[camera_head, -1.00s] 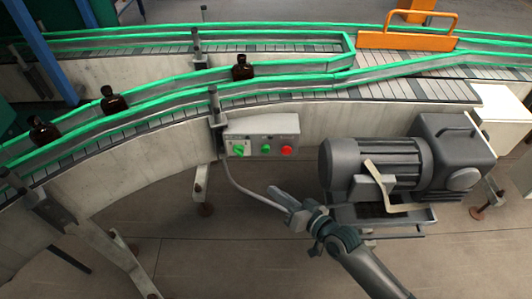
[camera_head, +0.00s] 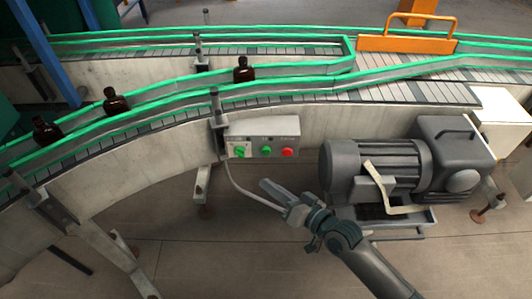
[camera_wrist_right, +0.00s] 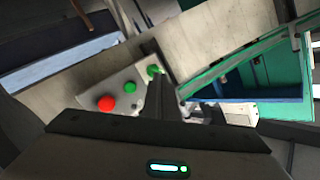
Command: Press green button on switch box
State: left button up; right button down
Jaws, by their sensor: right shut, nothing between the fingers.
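The grey switch box (camera_head: 250,130) is mounted on the side of the curved conveyor. The green button (camera_head: 266,150) sits in its middle, between a green rotary switch (camera_head: 239,151) on the left and a red button (camera_head: 287,152) on the right. In the right wrist view the green button (camera_wrist_right: 129,87) shows left of the dark fingers, between the red button (camera_wrist_right: 105,103) and the rotary switch (camera_wrist_right: 153,70). My right gripper (camera_head: 265,185) is shut and empty, below the box and apart from it. My left gripper is not in view.
A grey motor (camera_head: 375,165) stands close to the right of my right gripper. A cable (camera_head: 238,186) hangs from the box past the gripper's left side. Several amber bottles, one here (camera_head: 243,70), stand on the conveyor (camera_head: 300,97) above. The floor below is open.

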jog(key=w+b, duration=0.3)
jog(key=w, duration=0.5)
jog(key=shift+b, duration=0.3)
jog(key=shift+w+b, duration=0.35)
jog(key=shift+w, duration=0.55)
dwell(2.7)
jog(key=shift+s, duration=0.15)
jog(key=shift+s+p, duration=0.6)
jog(key=shift+s, duration=0.1)
jog(key=shift+s, duration=0.15)
jog(key=shift+s+p, duration=1.4)
jog(key=shift+s, duration=1)
